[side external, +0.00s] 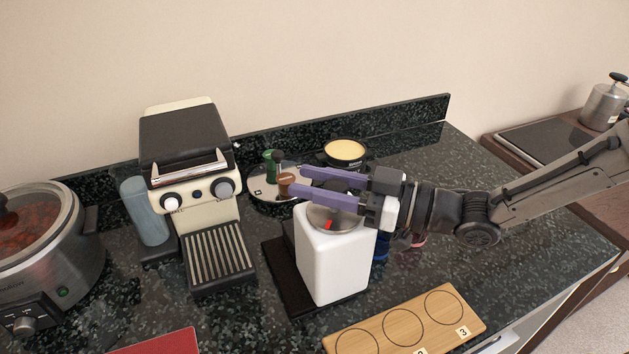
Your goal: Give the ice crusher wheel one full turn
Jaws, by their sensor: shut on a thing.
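The ice crusher (336,266) is a white box on a dark mat in the middle of the counter. My gripper (297,180) reaches in from the right with two long purple fingers over the top of the crusher. The fingers are shut on a dark part of the wheel between them. The exact contact is hard to see.
A cream espresso machine (208,208) stands left, with a slow cooker (58,240) beyond it. Behind the crusher are a round tray (262,196) with small tools and a yellow-topped tin (345,152). A wooden board (372,333) with numbered circles lies in front.

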